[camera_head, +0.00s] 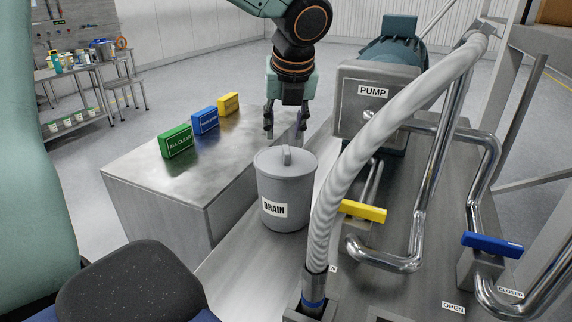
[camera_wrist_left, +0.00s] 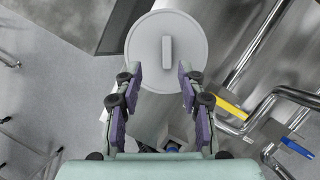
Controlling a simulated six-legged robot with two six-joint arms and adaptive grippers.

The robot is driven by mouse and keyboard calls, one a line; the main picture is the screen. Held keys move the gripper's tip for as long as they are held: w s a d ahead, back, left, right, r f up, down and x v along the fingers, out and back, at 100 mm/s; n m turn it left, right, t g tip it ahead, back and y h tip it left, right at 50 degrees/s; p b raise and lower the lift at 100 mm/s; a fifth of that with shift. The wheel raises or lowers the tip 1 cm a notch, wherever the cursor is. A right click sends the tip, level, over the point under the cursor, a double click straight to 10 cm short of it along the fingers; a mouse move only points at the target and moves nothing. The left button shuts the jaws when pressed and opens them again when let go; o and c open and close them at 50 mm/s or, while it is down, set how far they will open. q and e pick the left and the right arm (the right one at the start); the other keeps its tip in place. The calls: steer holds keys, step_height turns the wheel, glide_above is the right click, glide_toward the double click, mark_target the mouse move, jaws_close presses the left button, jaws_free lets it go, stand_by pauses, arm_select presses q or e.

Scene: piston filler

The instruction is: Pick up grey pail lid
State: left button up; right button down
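The grey pail (camera_head: 285,199) with a "DRAIN" label stands upright on the metal base beside the hose. Its grey lid (camera_head: 285,161) is on top, with a raised upright handle (camera_head: 287,155) in the middle. In the left wrist view the round lid (camera_wrist_left: 190,30) and its handle (camera_wrist_left: 167,52) lie ahead of the fingers. My left gripper (camera_head: 284,124) points down, open and empty, above and behind the pail in the head view. Its two fingers show apart in the left wrist view (camera_wrist_left: 160,95), not touching the handle. My right gripper is not in view.
The ribbed hose (camera_head: 350,170) arches close to the pail's right. A yellow valve handle (camera_head: 363,211), a blue valve handle (camera_head: 492,245) and the pump (camera_head: 375,100) stand right. Green (camera_head: 176,141), blue (camera_head: 205,120) and yellow (camera_head: 228,104) blocks sit on the metal cabinet (camera_head: 150,174).

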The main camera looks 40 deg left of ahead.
mark_target(287, 149)
arm_select(q)
steer(key=shift+w+f, duration=0.25)
steer(key=shift+f, duration=0.15)
steer(key=x, duration=0.4)
steer(key=shift+w+d+f, duration=0.15)
steer(key=shift+w+f, duration=0.05)
steer(key=shift+w, duration=0.05)
steer(key=shift+s+f, duration=0.1)
steer(key=shift+f, duration=0.1)
steer(key=shift+w+f, duration=0.1)
steer(key=shift+w, duration=0.2)
steer(key=shift+c, duration=1.4)
steer(key=shift+s, duration=0.25)
jaws_close()
steer(key=shift+w, duration=0.15)
